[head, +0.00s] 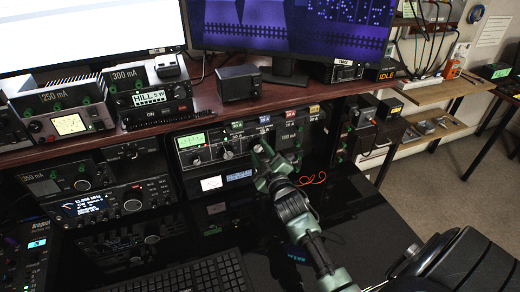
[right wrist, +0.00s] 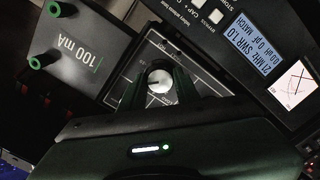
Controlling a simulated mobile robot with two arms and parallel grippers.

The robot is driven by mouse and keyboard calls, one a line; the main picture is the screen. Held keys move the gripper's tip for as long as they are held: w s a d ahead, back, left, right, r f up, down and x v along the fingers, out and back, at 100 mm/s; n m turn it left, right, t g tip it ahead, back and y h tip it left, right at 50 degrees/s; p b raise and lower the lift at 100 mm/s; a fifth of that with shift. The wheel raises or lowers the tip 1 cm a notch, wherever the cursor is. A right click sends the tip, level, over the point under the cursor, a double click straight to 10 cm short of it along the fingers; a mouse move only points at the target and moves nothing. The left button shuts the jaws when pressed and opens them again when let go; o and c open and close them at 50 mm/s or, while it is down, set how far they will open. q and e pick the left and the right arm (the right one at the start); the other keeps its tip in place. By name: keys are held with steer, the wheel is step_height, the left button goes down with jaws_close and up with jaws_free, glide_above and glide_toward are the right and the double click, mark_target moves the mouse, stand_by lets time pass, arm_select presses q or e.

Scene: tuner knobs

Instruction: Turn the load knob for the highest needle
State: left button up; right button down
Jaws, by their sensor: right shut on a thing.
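My left gripper is not in view.
Below are a small white meter (head: 211,183) and a blue display (head: 239,175). A grey 100 mA box (right wrist: 84,48) with green posts stands close beside the held knob. A radio (head: 117,203) and keyboard (head: 190,275) are at lower left. Red wire (head: 312,179) lies right of the gripper.

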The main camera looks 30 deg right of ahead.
steer(key=shift+f+m, duration=0.1)
steer(key=shift+m, duration=0.5)
steer(key=c, duration=1)
jaws_free()
steer(key=shift+b+v, duration=0.3)
steer(key=shift+v, duration=3.6)
